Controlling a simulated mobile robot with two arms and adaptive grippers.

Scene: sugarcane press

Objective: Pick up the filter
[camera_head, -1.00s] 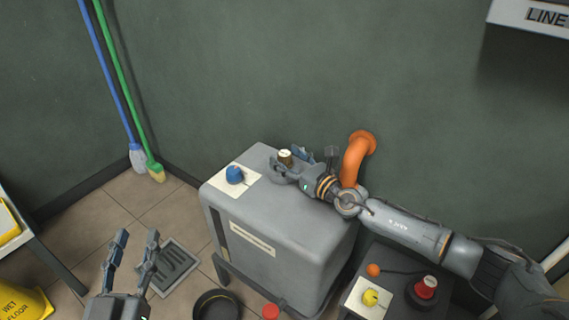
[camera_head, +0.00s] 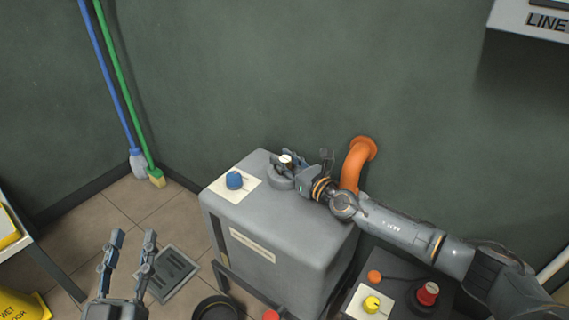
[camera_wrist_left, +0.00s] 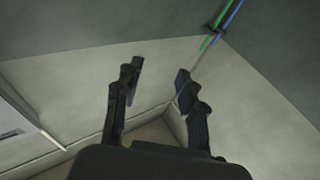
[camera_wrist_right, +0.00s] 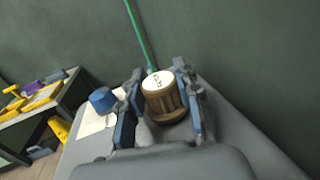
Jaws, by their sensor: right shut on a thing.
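A brown ribbed knob-like piece with a white lettered top (camera_wrist_right: 163,92) sits between the fingers of my right gripper (camera_wrist_right: 160,98) in the right wrist view. The fingers are shut on its sides. Its top also shows in the head view (camera_head: 286,159), on the grey machine (camera_head: 290,228). I cannot tell for sure that this piece is the filter; its lower part is partly hidden. My left gripper (camera_head: 132,252) is open and empty over the floor at the lower left; its spread fingers show in the left wrist view (camera_wrist_left: 156,88).
A blue knob (camera_head: 235,180) on a pale plate is left of the right gripper. An orange pipe (camera_head: 357,160) rises behind it. A red button (camera_head: 428,293) and yellow knob (camera_head: 371,304) are at lower right. A dark round pan (camera_head: 216,308) is below the machine.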

